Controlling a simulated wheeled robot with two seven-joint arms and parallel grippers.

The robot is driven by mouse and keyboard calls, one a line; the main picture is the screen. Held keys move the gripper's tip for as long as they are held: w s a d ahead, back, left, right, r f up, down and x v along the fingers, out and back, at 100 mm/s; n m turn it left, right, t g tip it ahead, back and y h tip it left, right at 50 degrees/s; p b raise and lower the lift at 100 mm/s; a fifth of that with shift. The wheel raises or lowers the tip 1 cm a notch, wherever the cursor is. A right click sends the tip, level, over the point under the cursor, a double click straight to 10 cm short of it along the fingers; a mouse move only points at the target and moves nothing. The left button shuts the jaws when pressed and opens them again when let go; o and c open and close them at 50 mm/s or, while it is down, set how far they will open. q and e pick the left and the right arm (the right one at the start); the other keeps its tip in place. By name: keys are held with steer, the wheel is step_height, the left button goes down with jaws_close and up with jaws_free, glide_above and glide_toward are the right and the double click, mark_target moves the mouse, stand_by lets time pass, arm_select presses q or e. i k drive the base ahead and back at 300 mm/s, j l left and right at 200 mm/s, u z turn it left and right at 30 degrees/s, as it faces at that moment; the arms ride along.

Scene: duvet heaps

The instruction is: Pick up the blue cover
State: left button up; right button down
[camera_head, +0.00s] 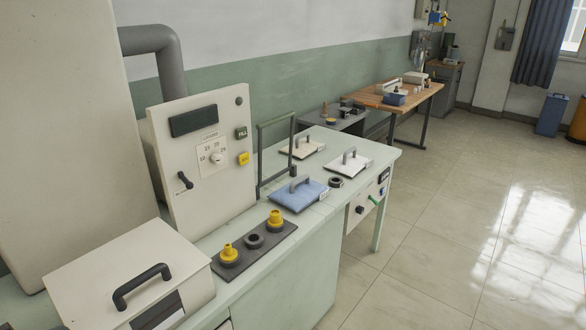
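A blue cover (287,197) with a grey arched handle lies flat on the pale green workbench, right of the middle of the bench top. A small white tag shows at its right end. Two similar covers lie behind it, a cream one (294,150) and a white one (340,168), each with a grey handle. Neither of my grippers is in view.
Left of the blue cover lies a dark plate (272,255) with yellow fittings. A grey metal frame (262,170) stands behind the cover, and a control panel (200,140) rises at left. A dark ring (336,183) lies close by. The floor (440,230) at right is clear.

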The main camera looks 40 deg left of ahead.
mark_target(295, 195)
steer(key=i+u, duration=0.1)
steer(key=u, duration=0.35)
steer(key=i+u, duration=0.1)
steer(key=u, duration=0.35)
steer(key=i+l+u, duration=0.5)
steer(key=l, duration=0.2)
steer(key=i+l+u, duration=0.25)
steer(key=l, duration=0.2)
steer(key=i+l, duration=0.2)
steer(key=l, duration=0.2)
steer(key=i+l, duration=0.25)
steer(key=l, duration=0.15)
steer(key=i+l, duration=0.2)
steer(key=l, duration=0.2)
steer(key=j+u, duration=0.05)
